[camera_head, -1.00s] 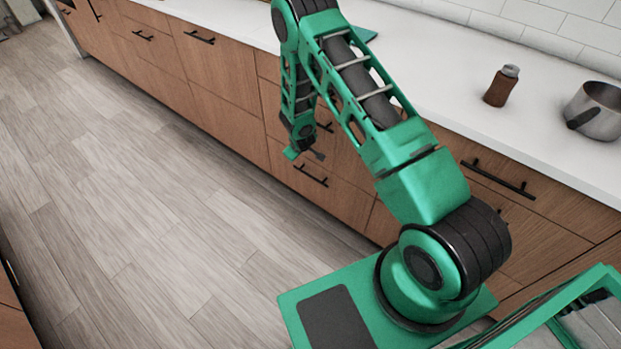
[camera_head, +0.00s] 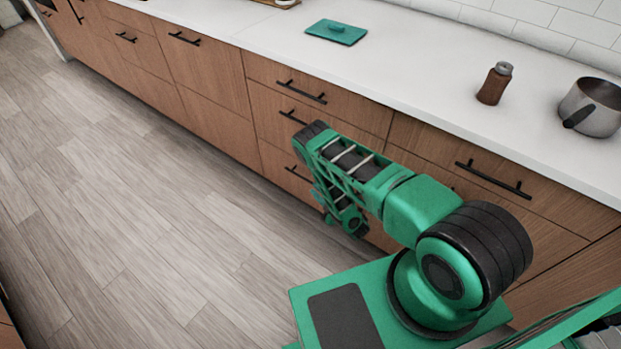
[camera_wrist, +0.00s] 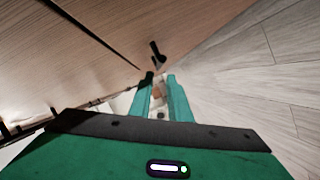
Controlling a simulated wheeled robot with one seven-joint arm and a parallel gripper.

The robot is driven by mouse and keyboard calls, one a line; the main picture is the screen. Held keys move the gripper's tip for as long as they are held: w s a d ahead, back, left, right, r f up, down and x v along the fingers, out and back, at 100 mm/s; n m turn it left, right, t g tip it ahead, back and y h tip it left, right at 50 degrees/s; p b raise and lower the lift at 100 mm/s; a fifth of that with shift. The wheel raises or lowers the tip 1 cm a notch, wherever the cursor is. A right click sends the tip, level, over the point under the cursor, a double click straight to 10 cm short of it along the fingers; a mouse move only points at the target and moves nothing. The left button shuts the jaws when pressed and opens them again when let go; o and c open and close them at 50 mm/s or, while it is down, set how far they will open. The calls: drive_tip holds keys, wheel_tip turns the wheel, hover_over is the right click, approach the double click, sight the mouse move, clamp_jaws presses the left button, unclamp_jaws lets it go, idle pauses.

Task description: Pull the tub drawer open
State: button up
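A stack of wooden drawers with black bar handles stands under the counter in the head view: a top drawer (camera_head: 345,112), a middle drawer (camera_head: 268,121) and a lower drawer (camera_head: 275,165). All look shut, and no label shows which is the tub drawer. The lower handle (camera_head: 298,174) is just left of my arm. In the wrist view my gripper (camera_wrist: 160,78) has its two green fingers apart, with nothing clearly held. A black handle (camera_wrist: 156,50) on a wooden front lies just beyond the fingertips, apart from them.
On the white counter (camera_head: 420,75) are a teal board (camera_head: 336,32), a brown bottle (camera_head: 495,84) and a metal pot (camera_head: 592,108). More drawers line the right, with a long handle (camera_head: 494,179). The wooden floor (camera_head: 150,210) in front is clear.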

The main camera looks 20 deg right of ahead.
sight(306, 180)
drive_tip(key=x, duration=1)
drive_tip(key=shift+w+f, duration=0.1)
drive_tip(key=shift+w, duration=0.15)
clamp_jaws()
